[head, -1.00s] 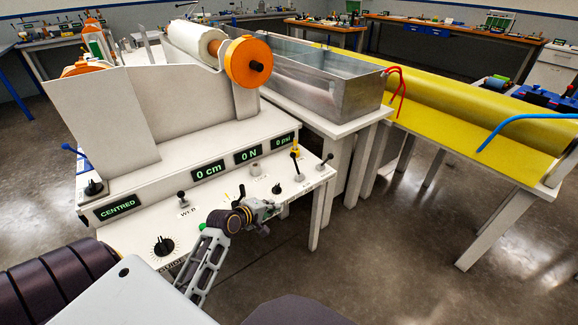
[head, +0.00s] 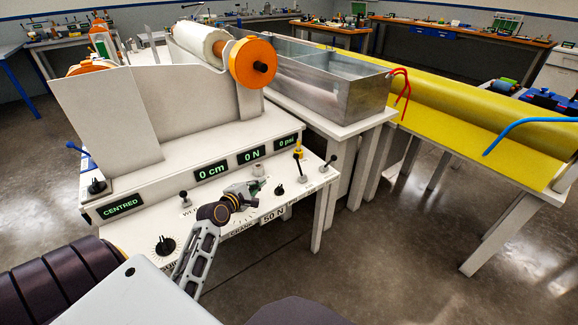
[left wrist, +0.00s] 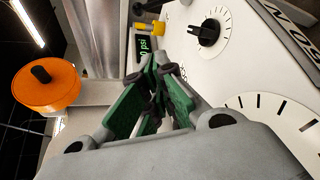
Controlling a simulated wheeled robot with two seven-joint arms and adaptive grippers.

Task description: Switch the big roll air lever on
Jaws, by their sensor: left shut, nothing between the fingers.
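My right gripper is not in view.
A black dial knob (head: 279,189) lies just right of my left gripper; another dial (head: 165,245) is at the panel's left. A lever (head: 185,199) stands behind my arm. Displays (head: 210,172) line the panel's back, reading 0 cm, 0 N and 0 psi. Floor is open in front.

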